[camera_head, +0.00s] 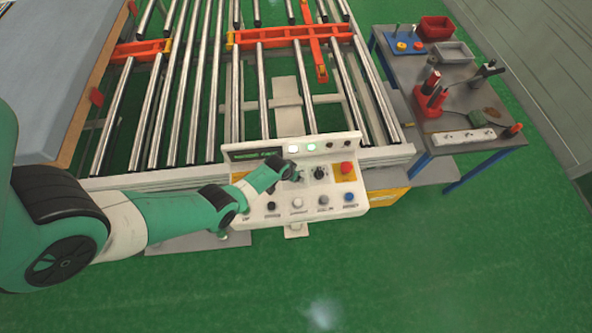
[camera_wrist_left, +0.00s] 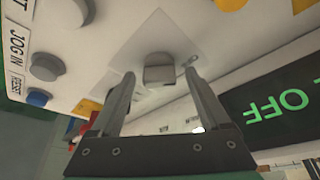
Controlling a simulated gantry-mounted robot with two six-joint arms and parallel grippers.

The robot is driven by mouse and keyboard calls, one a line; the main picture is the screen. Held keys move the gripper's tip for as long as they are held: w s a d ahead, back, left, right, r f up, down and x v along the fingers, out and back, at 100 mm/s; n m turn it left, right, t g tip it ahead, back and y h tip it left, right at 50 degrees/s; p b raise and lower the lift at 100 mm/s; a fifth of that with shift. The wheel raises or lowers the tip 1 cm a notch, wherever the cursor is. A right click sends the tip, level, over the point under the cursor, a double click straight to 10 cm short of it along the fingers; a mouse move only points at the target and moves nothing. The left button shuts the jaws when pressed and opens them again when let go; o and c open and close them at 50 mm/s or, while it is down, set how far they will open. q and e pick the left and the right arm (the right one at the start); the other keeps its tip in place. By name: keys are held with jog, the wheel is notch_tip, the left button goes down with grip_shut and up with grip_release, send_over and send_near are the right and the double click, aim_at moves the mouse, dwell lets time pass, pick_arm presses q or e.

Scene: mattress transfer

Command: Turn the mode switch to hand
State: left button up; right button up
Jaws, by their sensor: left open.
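The control panel (camera_head: 330,203) stands at the front of the roller conveyor, with several buttons and knobs. My left gripper (camera_head: 294,175) reaches it from the left, at the panel's upper middle, and hides part of the face. In the left wrist view, my left gripper (camera_wrist_left: 161,95) is open, with one finger on each side of a squarish grey knob (camera_wrist_left: 158,71) on a pale plate. I cannot tell whether the fingers touch it, nor which mode it points to. A black knob (camera_head: 319,173) shows just right of the gripper. My right gripper is not in view.
A red emergency button (camera_head: 346,168) on yellow sits at the panel's right. A green-text display (camera_head: 257,155) is at its upper left; "OFF" reads in the wrist view. Lit lamps line the top. A tool table (camera_head: 450,100) stands right. The front floor is clear.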

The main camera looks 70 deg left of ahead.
pick_arm(q)
grip_shut()
dwell(0.4)
jog(key=shift+m, duration=0.4)
jog(key=m+h+b, duration=0.1)
jog(key=m, duration=0.1)
jog(key=m+t+h, duration=0.1)
jog(key=m, duration=0.1)
jog(key=shift+a+b, duration=0.2)
jog(key=shift+b, duration=0.15)
jog(key=shift+s+a+m+h, duration=0.1)
jog(key=shift+m+h, duration=0.8)
jog(key=shift+m, duration=1.6)
